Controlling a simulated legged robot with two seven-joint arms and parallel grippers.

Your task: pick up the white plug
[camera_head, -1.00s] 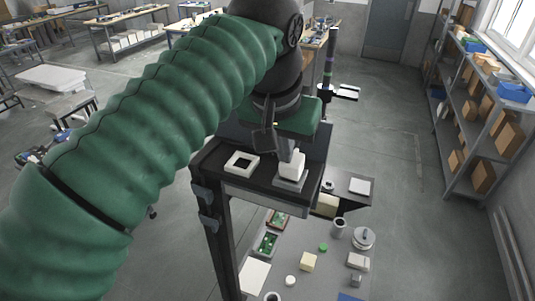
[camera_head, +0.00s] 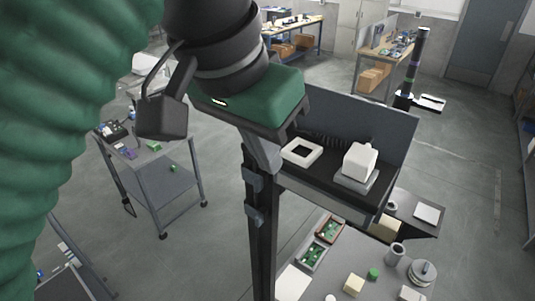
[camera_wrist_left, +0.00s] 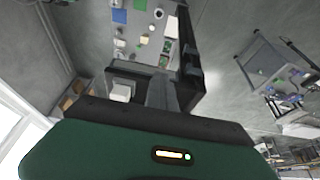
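The white plug (camera_head: 360,160) is a white block on a grey base, upright on the dark raised shelf (camera_head: 322,181). It also shows in the left wrist view (camera_wrist_left: 121,91). A white square frame with a dark opening (camera_head: 301,151) lies to its left on the same shelf. My left gripper (camera_head: 264,160) hangs under its green housing, left of the frame and apart from the plug. Its grey fingers show as one piece in the left wrist view (camera_wrist_left: 160,93), so I cannot tell their opening. Nothing shows held. My right gripper is not in view.
A dark upright post (camera_head: 260,225) with clamps stands at the shelf's left. A lower table with green circuit boards (camera_head: 312,256), a grey cup (camera_head: 395,253) and small blocks lies below. A grey cart (camera_head: 165,180) stands at the left, with open floor around it.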

